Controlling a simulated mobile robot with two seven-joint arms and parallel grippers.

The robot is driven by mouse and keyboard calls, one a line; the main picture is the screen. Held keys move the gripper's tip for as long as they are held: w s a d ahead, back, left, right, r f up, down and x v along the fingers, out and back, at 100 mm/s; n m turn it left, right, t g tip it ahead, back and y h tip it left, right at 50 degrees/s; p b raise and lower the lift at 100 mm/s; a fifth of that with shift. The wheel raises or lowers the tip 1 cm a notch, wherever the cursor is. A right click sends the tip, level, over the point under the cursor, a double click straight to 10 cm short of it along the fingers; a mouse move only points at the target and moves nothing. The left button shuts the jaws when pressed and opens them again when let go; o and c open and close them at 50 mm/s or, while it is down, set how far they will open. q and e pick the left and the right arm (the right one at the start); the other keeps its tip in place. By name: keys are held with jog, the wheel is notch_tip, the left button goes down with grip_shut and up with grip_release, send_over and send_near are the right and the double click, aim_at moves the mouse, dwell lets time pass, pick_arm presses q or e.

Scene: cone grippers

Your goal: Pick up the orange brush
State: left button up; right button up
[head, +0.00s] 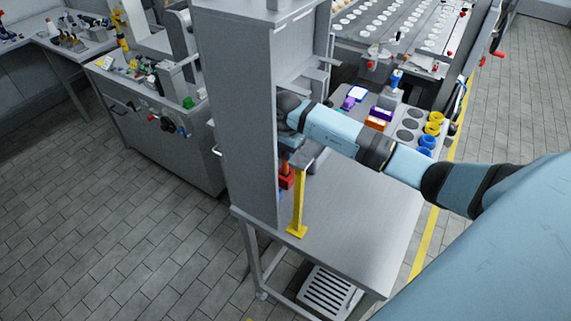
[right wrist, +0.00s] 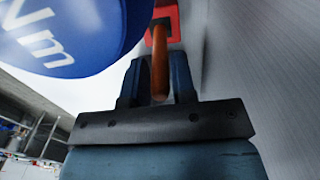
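The orange brush (head: 285,169) is near the grey upright housing, partly hidden by my arm and a yellow post. Its orange-brown handle also shows in the right wrist view (right wrist: 160,65), with a red part (right wrist: 168,18) at its far end. My right gripper (right wrist: 159,72) has one dark blue finger on each side of the handle, whose near end reaches close to the palm. Whether the fingers press on it I cannot tell. In the head view the right gripper (head: 290,148) is mostly hidden beside the housing. My left gripper is out of view.
The tall grey housing (head: 243,120) stands on a metal table (head: 360,215). A yellow post (head: 299,205) rises beside the brush. A tray (head: 410,113) with blue and yellow cups (head: 432,128) is behind my arm. The table's front right is bare.

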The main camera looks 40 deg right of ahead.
grip_shut()
